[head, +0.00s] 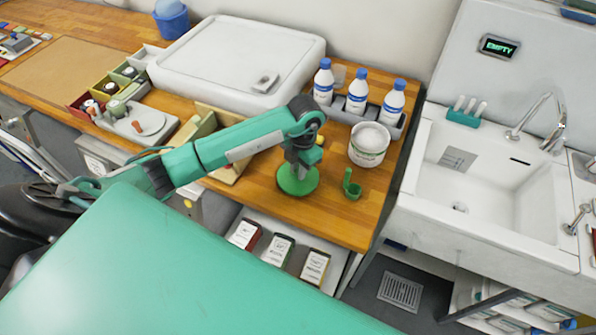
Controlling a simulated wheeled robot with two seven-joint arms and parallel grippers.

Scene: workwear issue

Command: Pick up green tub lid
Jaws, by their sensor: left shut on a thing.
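The green tub lid (297,182) is a round green disc over the wooden counter, near its front edge. My left gripper (299,168) is above the lid and shut on it. The gripper hides part of the lid's middle, and I cannot tell whether the lid touches the counter. A white tub (369,145) with a green label stands open to the right of the lid, with white contents showing. My right gripper is not in view.
A small green scoop (351,186) stands right of the lid. Bottles with blue caps (357,92) stand in a grey tray behind the tub. A large white lidded box (237,62) is at the back. A sink (490,180) is at right. Bare counter (345,222) lies in front.

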